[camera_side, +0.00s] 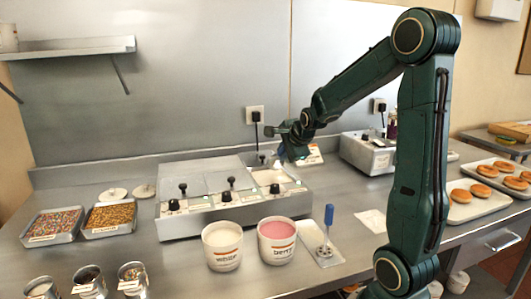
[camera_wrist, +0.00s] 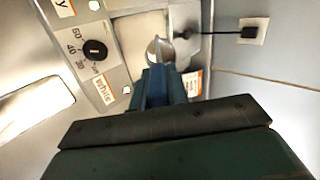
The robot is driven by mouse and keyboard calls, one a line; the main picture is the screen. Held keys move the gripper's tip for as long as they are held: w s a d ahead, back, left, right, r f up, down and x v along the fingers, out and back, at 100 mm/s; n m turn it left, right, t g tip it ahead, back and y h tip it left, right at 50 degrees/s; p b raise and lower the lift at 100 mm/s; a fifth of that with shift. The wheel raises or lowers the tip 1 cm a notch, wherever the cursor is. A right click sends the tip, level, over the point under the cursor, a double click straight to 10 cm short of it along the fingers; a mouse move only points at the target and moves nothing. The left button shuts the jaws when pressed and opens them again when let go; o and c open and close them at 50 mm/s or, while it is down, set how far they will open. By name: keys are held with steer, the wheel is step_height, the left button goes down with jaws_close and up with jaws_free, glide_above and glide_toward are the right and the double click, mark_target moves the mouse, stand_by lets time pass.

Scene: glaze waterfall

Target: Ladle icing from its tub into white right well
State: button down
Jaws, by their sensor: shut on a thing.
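My gripper (camera_side: 287,143) is shut on the ladle, low over the right end of the steel well unit. In the wrist view, the ladle (camera_wrist: 160,50) shows a blue handle between my jaws and a round metal bowl over the white right well (camera_wrist: 137,40). I cannot tell how much icing is in the bowl. The right well shows pale contents, and an orange label reading "white" is at its front. The white icing tub (camera_side: 222,247) stands open in front of the unit, with pale icing inside. My jaws (camera_wrist: 165,85) partly hide the handle.
A tub of pink berry icing (camera_side: 276,242) stands right of the white tub. A blue-handled tool (camera_side: 327,232) stands on a small tray. Sprinkle trays (camera_side: 52,227) lie left, doughnut trays (camera_side: 485,188) right. A second appliance (camera_side: 367,152) stands behind my arm.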

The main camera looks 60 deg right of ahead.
steer(key=shift+r+g+y, duration=0.45)
steer(key=shift+g+y, duration=0.3)
steer(key=shift+g, duration=0.15)
steer(key=shift+r+g+y, duration=0.4)
steer(key=shift+g+y, duration=0.35)
steer(key=shift+g, duration=0.15)
steer(key=shift+r+g+y, duration=0.4)
steer(key=shift+g+y, duration=0.35)
steer(key=shift+g, duration=0.15)
steer(key=shift+r+g+y, duration=0.4)
steer(key=shift+g+y, duration=0.35)
steer(key=shift+g, duration=0.15)
steer(key=shift+a, duration=0.15)
steer(key=w+a+n, duration=0.2)
steer(key=a+n, duration=0.1)
steer(key=a, duration=1)
steer(key=w+a+n, duration=0.2)
steer(key=a+n, duration=0.1)
steer(key=a, duration=1.1)
steer(key=shift+w+r, duration=0.15)
steer(key=shift+f, duration=0.2)
step_height(320, 180, down, 10)
